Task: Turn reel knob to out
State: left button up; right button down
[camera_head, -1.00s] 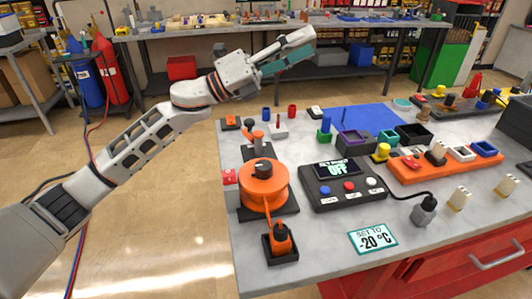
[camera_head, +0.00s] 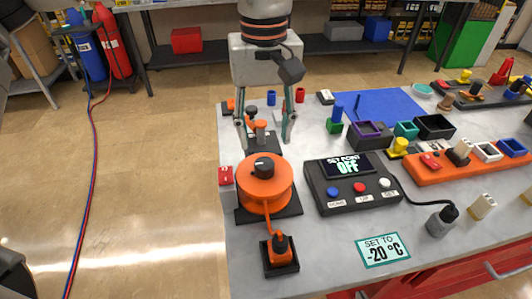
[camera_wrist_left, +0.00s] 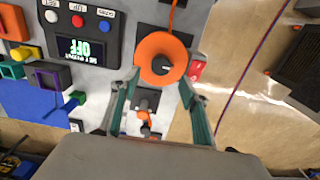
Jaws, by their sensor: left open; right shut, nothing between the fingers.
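The orange reel (camera_head: 264,187) stands on a black base near the left edge of the table. Its black knob (camera_head: 264,166) sits on top and shows a small pale pointer mark. The reel also shows in the left wrist view (camera_wrist_left: 148,47), with the black knob (camera_wrist_left: 159,65) in its middle. My left gripper (camera_head: 265,143) points down, open and empty, just behind and above the reel. In the wrist view its fingertips (camera_wrist_left: 161,80) appear on either side of the reel's lower part, apart from the knob. Any label for the knob's positions is too small to read. My right gripper is not in view.
A small orange-and-grey fitting (camera_head: 260,131) stands behind the reel, between my fingers in the picture. A black control box (camera_head: 352,204) reading OFF is to the right. An orange plug on a black base (camera_head: 281,254) is in front. A red box (camera_head: 226,176) is at left.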

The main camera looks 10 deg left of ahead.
aim_at(264, 163)
pick_arm(q)
jog(key=shift+a+f, duration=0.15)
jog(key=shift+f, duration=0.25)
notch_tip(264, 163, down, 7)
jog(key=shift+r, duration=0.1)
jog(key=c, duration=1.1)
